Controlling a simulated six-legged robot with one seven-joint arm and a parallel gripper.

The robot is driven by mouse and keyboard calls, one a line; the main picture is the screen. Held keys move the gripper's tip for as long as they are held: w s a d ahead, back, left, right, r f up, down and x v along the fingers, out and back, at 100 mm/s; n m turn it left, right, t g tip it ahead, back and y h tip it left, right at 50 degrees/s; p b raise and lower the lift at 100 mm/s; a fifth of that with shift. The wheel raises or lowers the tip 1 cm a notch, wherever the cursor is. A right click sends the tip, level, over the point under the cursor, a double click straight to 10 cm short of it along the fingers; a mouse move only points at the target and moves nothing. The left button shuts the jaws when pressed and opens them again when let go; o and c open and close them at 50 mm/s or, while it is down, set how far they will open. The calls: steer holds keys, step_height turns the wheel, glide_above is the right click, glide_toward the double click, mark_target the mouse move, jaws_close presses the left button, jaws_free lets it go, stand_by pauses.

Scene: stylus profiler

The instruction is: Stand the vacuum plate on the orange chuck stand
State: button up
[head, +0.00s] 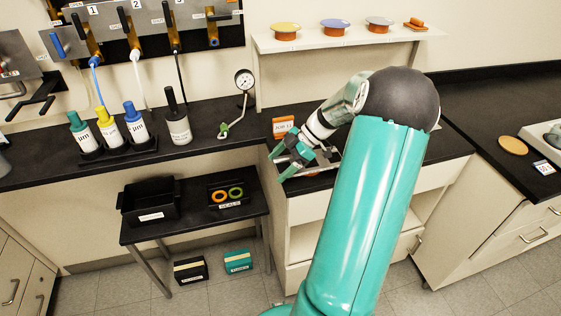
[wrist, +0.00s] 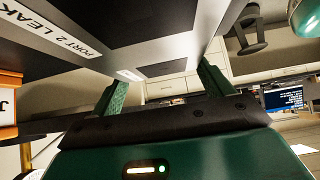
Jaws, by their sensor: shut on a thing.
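My gripper (head: 281,164) is low over the counter beside the shelf unit. In the wrist view its two green fingers (wrist: 160,88) are shut on a flat grey plate, which I take as the vacuum plate (wrist: 130,22). The plate has dark patches and a white label reading "PORT 2 LEAK". In the head view my arm and gripper largely hide it. An orange piece with a white card (head: 284,126) stands just behind the gripper; its edge shows at the left of the wrist view (wrist: 9,82). I cannot tell whether it is the chuck stand.
Several orange-based pieces sit on the wall shelf (head: 345,38), some topped with coloured discs. Bottles (head: 109,128) and a pressure gauge (head: 244,79) stand on the counter to the left. A low table (head: 190,228) holds a black bin (head: 149,203).

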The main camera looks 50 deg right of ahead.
steer(key=shift+f, duration=0.15)
steer(key=o, duration=1.6)
steer(key=shift+o, duration=0.2)
steer(key=shift+v, duration=3.55)
steer(key=v, duration=1.3)
steer(key=shift+d+r, duration=0.2)
steer(key=shift+r, duration=0.15)
